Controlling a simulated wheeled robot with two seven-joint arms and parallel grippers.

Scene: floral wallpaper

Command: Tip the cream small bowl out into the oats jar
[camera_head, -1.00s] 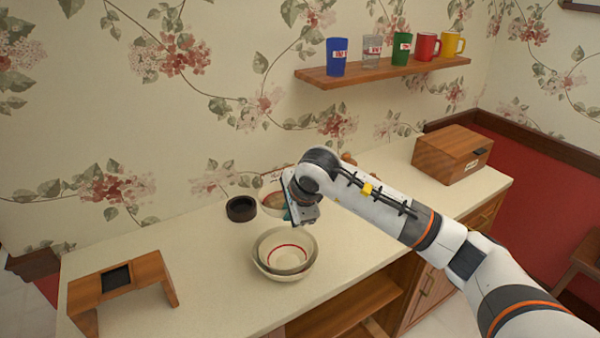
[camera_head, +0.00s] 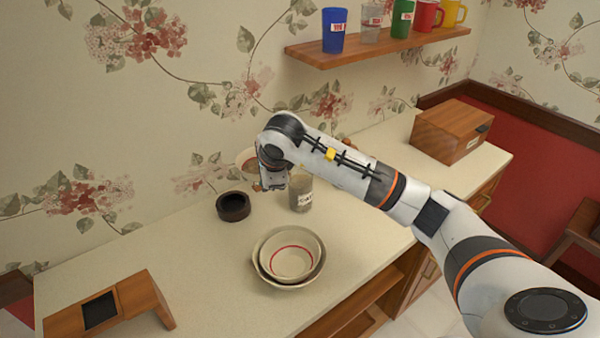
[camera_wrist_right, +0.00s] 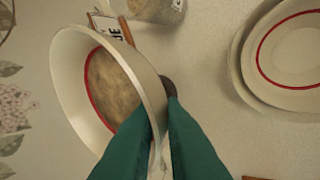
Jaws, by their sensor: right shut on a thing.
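The cream small bowl (camera_wrist_right: 68,75) with a red ring inside holds brown grainy contents. My right gripper (camera_wrist_right: 158,108) is shut on its rim, with green fingers on either side of the wall. In the head view the bowl (camera_head: 245,158) is held up near the wall, mostly hidden behind my right gripper (camera_head: 273,184). The oats jar (camera_head: 300,194), clear with a white label, stands on the counter just right of the gripper, its top partly hidden by my arm. A clear jar (camera_wrist_right: 165,10) shows at the top of the wrist view. My left gripper is out of view.
Stacked cream bowls (camera_head: 290,283) stand in front of the jar. A dark round dish (camera_head: 233,207) is to the left. A wooden stand (camera_head: 140,297) is at the front left, a wooden box (camera_head: 448,132) at the back right. A mug shelf (camera_head: 380,40) hangs above.

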